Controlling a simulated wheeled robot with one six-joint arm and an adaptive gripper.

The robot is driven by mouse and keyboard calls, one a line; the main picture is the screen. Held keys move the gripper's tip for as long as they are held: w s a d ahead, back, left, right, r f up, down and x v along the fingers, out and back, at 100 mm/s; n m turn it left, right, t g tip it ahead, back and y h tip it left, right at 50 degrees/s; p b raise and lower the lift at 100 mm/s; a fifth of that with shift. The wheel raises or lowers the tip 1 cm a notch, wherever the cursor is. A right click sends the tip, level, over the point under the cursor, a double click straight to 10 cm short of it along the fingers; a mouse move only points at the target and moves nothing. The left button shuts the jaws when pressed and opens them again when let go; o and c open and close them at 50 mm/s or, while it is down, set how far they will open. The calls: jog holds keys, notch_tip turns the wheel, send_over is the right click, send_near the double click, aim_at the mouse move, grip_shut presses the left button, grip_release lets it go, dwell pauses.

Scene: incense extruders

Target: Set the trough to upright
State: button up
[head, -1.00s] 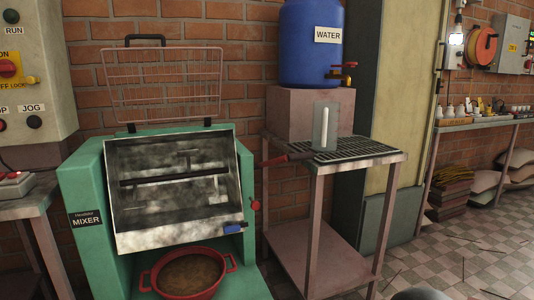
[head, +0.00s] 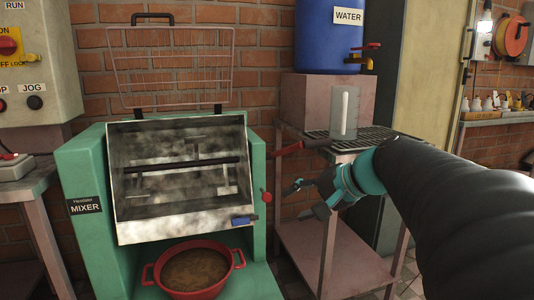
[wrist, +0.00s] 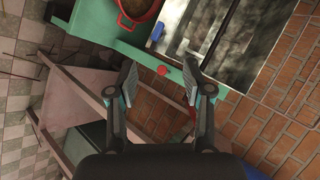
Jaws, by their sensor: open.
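The trough (head: 175,165) is a worn grey metal box in the green mixer (head: 88,240). It is tipped forward, its open side facing me, with a dark bar across it. A blue grip (head: 243,221) sits at its lower right edge. A red knob (head: 266,197) is on the mixer's right side, and a dark red lever handle (head: 288,149) sticks out above it. My gripper (head: 302,201) is open and empty, just right of the knob. In the wrist view the knob (wrist: 162,70) appears between the fingertips (wrist: 160,80), apart from both; the trough (wrist: 243,38) is upper right.
A red pot (head: 196,270) of brown material stands below the trough. A raised wire guard (head: 172,70) is behind it. A metal side table (head: 345,250) with a blue water barrel (head: 334,45) stands close on the right. A control box (head: 40,75) is at left.

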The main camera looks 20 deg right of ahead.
jog(key=w+d+r+m+t+b, duration=0.1)
jog(key=w+d+r+m+t, duration=0.3)
jog(key=d, duration=0.6)
jog(key=t+b, duration=0.1)
jog(key=t, duration=0.1)
send_near(321, 144)
jog(key=shift+y, duration=0.4)
jog(key=x, duration=1.1)
jog(key=shift+w+f, duration=0.15)
jog(key=shift+w, duration=0.15)
grip_shut()
